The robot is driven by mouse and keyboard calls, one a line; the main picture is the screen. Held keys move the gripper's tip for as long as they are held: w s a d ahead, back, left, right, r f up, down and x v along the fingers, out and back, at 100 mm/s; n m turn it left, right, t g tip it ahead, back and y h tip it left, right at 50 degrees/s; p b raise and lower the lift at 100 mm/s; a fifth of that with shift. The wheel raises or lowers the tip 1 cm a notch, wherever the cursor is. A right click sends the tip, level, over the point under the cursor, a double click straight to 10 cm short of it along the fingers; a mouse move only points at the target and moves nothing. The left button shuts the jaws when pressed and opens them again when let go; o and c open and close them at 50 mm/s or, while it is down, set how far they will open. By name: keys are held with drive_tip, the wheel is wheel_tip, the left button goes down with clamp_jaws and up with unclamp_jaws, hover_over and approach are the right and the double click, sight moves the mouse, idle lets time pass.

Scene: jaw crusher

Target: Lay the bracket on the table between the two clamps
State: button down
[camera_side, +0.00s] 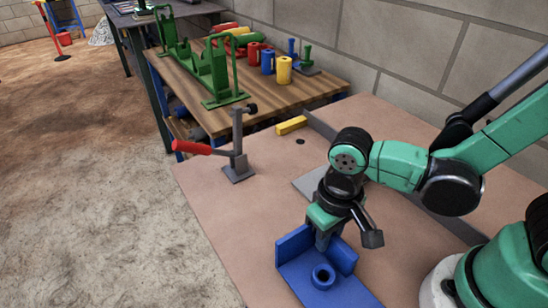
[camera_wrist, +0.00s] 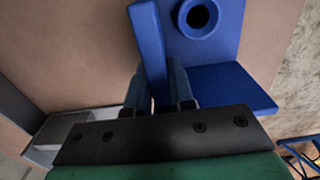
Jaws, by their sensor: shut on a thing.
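The blue bracket (camera_side: 342,292) is at the bottom of the side view, with a flat plate, upright walls and a round hollow boss. My gripper (camera_side: 324,240) points down and is shut on one of its upright walls. In the wrist view the bracket (camera_wrist: 235,84) shows beyond my gripper (camera_wrist: 157,80), with a finger on each side of the thin wall. I cannot tell whether the bracket's underside touches the table (camera_side: 215,205). One clamp (camera_side: 238,165) with a red handle stands at the table's left edge. I cannot make out a second clamp.
A yellow bar (camera_side: 291,125) lies at the table's far end. A grey plate (camera_side: 303,184) lies partly hidden behind my arm. A wooden bench (camera_side: 200,105) beyond carries green frames and several coloured cylinders. The table between the red-handled clamp and the bracket is bare.

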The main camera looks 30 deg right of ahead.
drive_tip(key=shift+f, duration=0.15)
drive_tip(key=c, duration=0.8)
unclamp_jaws()
drive_tip(key=shift+o, duration=0.2)
wheel_tip(320, 180, up, 12)
drive_tip(key=w+d+t, duration=0.5)
drive_tip(key=d+t, duration=0.2)
drive_tip(key=d, duration=0.3)
drive_tip(key=shift+w+d+f, duration=0.25)
drive_tip(key=shift+w+f, duration=0.05)
drive_tip(key=shift+w, duration=0.1)
